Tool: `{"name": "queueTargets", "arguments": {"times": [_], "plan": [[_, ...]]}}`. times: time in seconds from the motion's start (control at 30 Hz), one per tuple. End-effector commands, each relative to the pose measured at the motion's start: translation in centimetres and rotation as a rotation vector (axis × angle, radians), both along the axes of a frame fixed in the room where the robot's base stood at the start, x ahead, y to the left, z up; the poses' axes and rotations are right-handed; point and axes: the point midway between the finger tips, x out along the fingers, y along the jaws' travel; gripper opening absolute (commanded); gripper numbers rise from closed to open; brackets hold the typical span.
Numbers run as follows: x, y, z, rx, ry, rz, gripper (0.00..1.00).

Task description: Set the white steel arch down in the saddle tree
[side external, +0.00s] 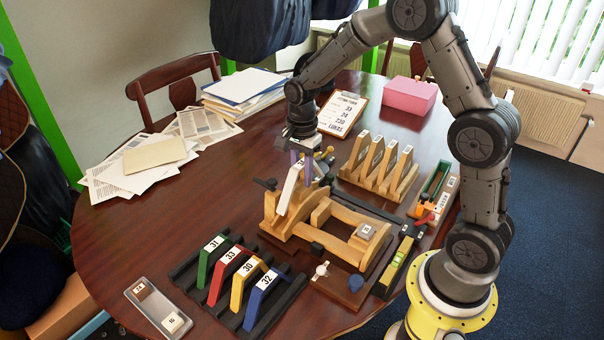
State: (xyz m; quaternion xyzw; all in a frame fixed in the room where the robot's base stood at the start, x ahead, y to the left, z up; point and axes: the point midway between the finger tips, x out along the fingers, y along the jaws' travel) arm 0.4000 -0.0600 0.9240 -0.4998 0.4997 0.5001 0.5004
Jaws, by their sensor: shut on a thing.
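The white steel arch (289,190) is in the side external view, held tilted below my gripper (301,164). My gripper points down and is shut on the arch near its upper end. The wooden saddle tree (340,229) stands on a dark base near the table's middle, with a raised wooden part at its left end. The arch is at this left end, overlapping the wood in the picture. I cannot tell whether it touches the tree or how it sits there. The arch's far side and lower end are partly hidden.
A rack of coloured numbered arches (238,282) stands front left, and wooden arches in another rack (380,168) behind right. A small grey tray (158,308) lies at the front left edge. A yellow level (398,266) lies right of the tree. The table's left middle is clear.

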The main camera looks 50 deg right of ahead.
Motion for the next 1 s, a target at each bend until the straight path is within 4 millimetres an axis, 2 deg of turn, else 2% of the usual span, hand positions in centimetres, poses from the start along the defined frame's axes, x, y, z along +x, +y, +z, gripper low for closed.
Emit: {"name": "queueTargets", "arguments": {"times": [1.0], "plan": [[0.0, 0.0, -2.0, 0.000, 0.001, 0.000, 0.00]]}}
